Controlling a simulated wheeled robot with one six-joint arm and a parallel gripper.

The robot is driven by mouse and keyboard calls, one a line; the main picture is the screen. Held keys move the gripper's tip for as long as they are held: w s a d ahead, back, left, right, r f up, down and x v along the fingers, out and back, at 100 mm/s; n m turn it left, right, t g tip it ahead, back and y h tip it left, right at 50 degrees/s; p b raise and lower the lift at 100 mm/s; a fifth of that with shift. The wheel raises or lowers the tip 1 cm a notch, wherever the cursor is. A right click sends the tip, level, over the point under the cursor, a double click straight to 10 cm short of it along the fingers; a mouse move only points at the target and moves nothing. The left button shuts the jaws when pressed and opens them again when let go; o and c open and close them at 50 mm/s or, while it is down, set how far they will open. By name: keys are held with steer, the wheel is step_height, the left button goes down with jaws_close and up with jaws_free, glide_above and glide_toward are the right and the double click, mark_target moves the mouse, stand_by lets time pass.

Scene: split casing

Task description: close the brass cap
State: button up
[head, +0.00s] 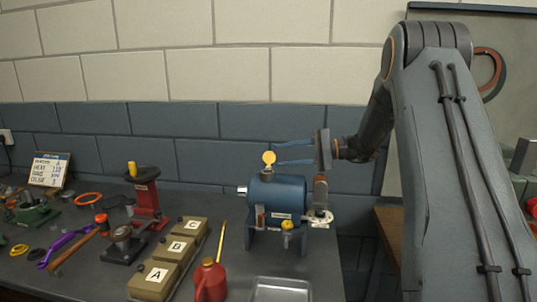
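The brass cap (268,157) is a round yellow disc standing tilted up on top of the blue casing (277,192), so it looks open. My gripper (280,154) comes from the right with its two blue fingers pointing left. The fingers are apart with a gap between them and nothing in it. The fingertips are just right of the cap in the picture; I cannot tell whether they touch it or differ in depth. The opening under the cap is too small to make out.
The casing stands on the grey bench, with a metal tray (281,289) and a red oil can (210,281) in front. Boxes lettered A (152,281), B and C stand to the left, near a red press (146,197). A brick wall is behind.

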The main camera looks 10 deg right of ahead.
mark_target(270, 156)
steer(key=shift+p+x, duration=0.8)
steer(key=shift+x, duration=1.65)
jaws_close()
